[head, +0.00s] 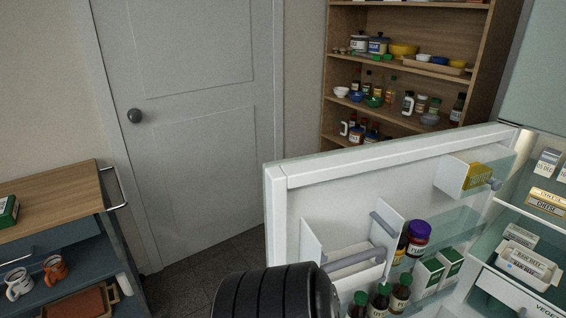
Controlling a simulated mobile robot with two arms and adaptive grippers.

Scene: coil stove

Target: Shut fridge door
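The fridge door (380,160) stands wide open, its inner side facing me, with its free edge near the middle of the view. Its shelves hold a yellow box (478,176), a purple-lidded jar (418,236), green-and-white cartons (440,268) and dark bottles (401,292). The fridge interior (476,270) shows at the right, with packages on its shelves. A black ribbed part of my arm is at the bottom centre, in front of the door's lower left part. Neither gripper's fingers can be seen.
A wooden shelf unit (400,50) with jars and bowls stands behind the fridge door. A grey room door (190,90) is at the back left. A wood-topped cart (50,203) with mugs stands at the left. Dark floor (190,275) lies free between cart and fridge door.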

